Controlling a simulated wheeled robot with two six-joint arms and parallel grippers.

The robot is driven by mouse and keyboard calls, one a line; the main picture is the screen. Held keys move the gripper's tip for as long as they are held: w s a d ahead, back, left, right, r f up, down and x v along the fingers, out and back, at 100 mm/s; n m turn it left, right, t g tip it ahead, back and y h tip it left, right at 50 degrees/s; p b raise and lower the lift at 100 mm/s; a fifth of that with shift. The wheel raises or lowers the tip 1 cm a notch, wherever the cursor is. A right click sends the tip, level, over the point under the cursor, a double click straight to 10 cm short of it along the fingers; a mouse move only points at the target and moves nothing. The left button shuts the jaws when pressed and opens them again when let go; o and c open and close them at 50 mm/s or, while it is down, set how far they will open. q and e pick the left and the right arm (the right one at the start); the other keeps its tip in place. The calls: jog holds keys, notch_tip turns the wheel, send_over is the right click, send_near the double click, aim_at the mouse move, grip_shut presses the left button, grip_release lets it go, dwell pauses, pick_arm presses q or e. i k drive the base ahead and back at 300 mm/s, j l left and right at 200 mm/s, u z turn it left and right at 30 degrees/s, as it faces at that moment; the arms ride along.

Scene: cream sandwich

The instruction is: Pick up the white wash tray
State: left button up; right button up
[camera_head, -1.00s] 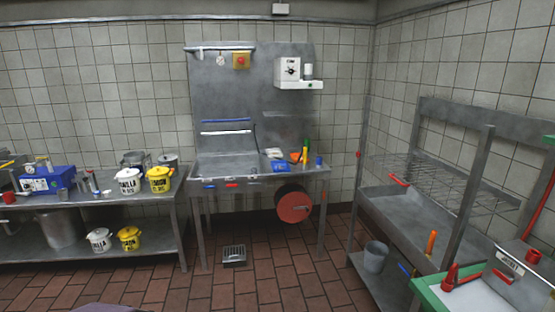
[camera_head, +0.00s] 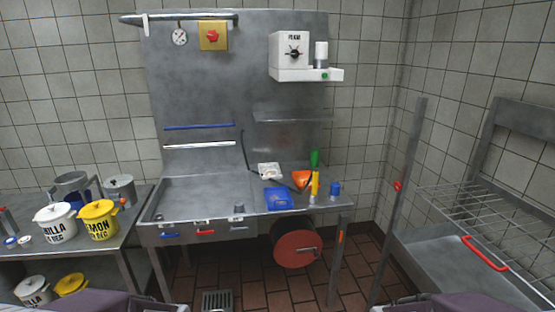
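A small white tray-like item (camera_head: 270,171) lies on the right part of the steel sink bench, towards the back panel. It is small in the picture, so I cannot make out its inside. A blue tray (camera_head: 278,199) lies just in front of it. A thin white bar or edge (camera_head: 200,145) also shows on the back panel, below a blue one; I cannot tell what these are. Parts of my own arms show at the bottom edge, left and right, but neither gripper is in view.
The steel bench (camera_head: 195,188) has a shallow basin on its left. An orange funnel (camera_head: 301,179), a yellow bottle (camera_head: 315,186) and a blue container (camera_head: 335,190) stand at its right. A red reel (camera_head: 297,248) hangs below. A steel post (camera_head: 400,190) and rack stand right.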

aim_at(270, 168)
jog(key=i+l+u, duration=0.15)
jog(key=i+u, duration=0.35)
jog(key=i, duration=0.15)
jog(key=i+l+u, duration=1)
jog(key=i+l, duration=0.2)
jog(key=l, duration=0.15)
jog(key=i+l+u, duration=0.1)
jog(key=l, duration=0.3)
jog(key=i+l+u, duration=0.1)
jog(key=i+l, duration=0.2)
